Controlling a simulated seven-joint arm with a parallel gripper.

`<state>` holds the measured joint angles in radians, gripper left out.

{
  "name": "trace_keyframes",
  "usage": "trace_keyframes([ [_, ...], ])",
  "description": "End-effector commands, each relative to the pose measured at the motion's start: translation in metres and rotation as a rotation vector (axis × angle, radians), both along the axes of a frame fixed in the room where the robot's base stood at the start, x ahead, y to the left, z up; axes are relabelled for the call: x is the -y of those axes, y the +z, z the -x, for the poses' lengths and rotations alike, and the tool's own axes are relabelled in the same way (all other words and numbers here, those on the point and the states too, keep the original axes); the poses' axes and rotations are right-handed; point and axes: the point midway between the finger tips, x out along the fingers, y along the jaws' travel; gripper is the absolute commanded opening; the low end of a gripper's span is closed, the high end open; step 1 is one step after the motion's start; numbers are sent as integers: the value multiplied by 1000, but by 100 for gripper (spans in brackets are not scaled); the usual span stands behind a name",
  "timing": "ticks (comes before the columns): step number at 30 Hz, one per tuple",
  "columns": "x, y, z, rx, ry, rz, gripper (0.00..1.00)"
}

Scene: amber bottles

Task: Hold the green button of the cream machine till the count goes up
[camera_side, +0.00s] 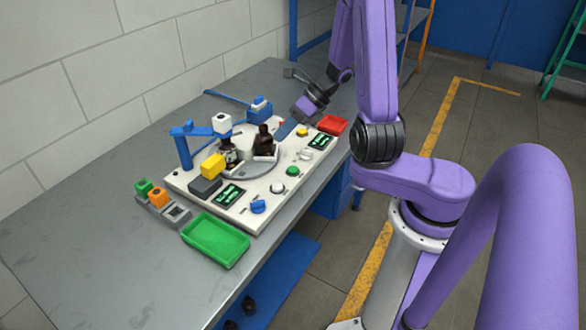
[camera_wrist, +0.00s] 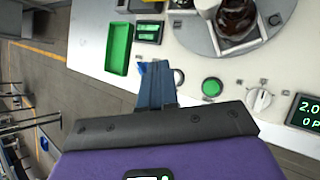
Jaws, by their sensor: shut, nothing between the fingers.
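The cream machine (camera_side: 240,205) stands on the grey bench, with a round grey turntable (camera_side: 262,168) on top. Its green button (camera_side: 293,171) is on the near right side of the panel. In the wrist view the green button (camera_wrist: 212,87) lies in full view, right of my fingers, and nothing covers it. My gripper (camera_side: 284,130) is shut and empty, above the machine's far right part and apart from the button. In the wrist view its blue fingers (camera_wrist: 155,72) are together. A display (camera_wrist: 303,113) shows 2.0 over a 0, cut off at the frame edge.
A white dial (camera_wrist: 258,100) and a white button (camera_side: 277,188) flank the green button. A blue knob (camera_side: 258,206) sits farther along. Amber bottles (camera_side: 264,142) stand on the turntable. A green tray (camera_side: 215,240) and a red tray (camera_side: 332,125) lie at the ends.

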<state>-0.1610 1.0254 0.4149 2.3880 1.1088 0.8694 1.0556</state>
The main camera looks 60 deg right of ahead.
Motion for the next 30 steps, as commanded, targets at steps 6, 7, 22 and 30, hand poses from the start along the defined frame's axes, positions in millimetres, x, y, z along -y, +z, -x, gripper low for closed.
trace_keyframes([
  [6, 24, -7, 8, -38, -232, -72, 0],
  [7, 26, -8, 9, -42, -255, -80, 0],
  [22, 38, -12, 15, -57, -364, -116, 0],
  [30, 38, -18, 15, -59, -363, -118, 0],
])
